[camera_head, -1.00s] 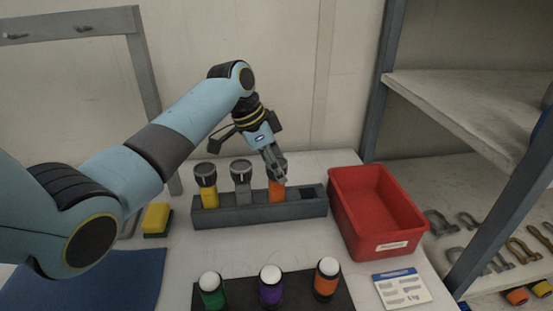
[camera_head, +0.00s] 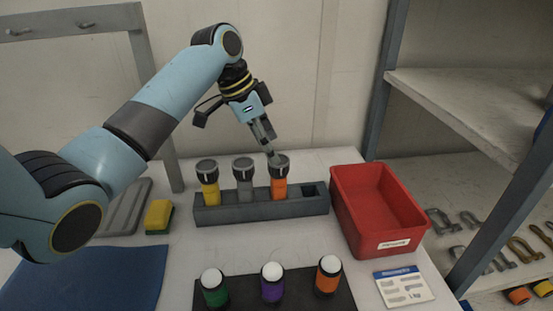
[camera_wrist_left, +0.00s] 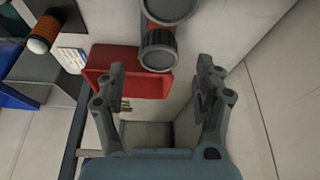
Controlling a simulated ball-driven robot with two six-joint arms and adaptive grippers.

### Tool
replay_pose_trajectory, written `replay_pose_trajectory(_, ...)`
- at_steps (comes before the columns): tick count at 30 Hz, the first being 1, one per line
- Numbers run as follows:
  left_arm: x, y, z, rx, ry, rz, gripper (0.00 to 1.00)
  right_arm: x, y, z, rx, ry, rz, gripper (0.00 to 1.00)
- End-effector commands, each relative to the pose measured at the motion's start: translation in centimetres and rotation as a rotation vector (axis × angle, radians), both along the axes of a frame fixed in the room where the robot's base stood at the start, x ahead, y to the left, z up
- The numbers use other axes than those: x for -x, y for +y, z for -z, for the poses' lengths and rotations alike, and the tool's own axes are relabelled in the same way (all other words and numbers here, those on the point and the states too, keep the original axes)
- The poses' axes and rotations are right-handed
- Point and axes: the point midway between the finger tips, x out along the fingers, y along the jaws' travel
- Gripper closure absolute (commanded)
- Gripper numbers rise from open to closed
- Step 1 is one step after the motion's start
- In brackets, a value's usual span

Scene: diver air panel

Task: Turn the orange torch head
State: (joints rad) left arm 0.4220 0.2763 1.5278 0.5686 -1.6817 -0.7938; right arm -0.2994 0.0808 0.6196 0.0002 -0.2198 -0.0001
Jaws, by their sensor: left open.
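The orange torch (camera_head: 279,187) stands upright in the right part of a grey rack (camera_head: 262,211), its dark round head (camera_head: 279,162) uppermost. My left gripper (camera_head: 271,153) is just above and behind that head, pointing down. In the left wrist view the gripper (camera_wrist_left: 158,78) is open, its two fingers apart with nothing between them. There the torch head (camera_wrist_left: 158,50) lies just beyond the fingertips, roughly centred between them. I cannot tell whether a fingertip touches it. My right gripper is not in view.
A yellow torch (camera_head: 209,190) and a grey torch (camera_head: 244,183) stand left of it in the rack. A red bin (camera_head: 350,215) is close on the right. Several white-topped torches stand on a dark mat (camera_head: 335,292) in front. Steel shelving (camera_head: 470,95) is at right.

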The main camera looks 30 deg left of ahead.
Motion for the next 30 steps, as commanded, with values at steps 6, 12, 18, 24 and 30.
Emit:
replay_pose_trajectory(6, 1.0, 1.3, -4.0, -0.001, -0.001, -0.001, 0.31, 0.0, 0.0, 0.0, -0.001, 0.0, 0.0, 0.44)
replay_pose_trajectory(12, 1.5, 1.7, -5.5, 0.0, 0.0, -0.001, 0.31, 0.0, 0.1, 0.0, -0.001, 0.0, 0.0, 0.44)
replay_pose_trajectory(18, 1.5, 1.7, -5.6, 0.001, 0.001, -0.001, 0.31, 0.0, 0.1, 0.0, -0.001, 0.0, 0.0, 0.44)
replay_pose_trajectory(24, 1.5, 1.7, -5.5, 0.001, 0.001, -0.001, 0.31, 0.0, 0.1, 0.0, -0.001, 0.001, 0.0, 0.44)
replay_pose_trajectory(30, 1.5, 1.7, -5.5, 0.001, 0.001, -0.001, 0.31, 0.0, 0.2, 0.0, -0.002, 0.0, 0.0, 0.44)
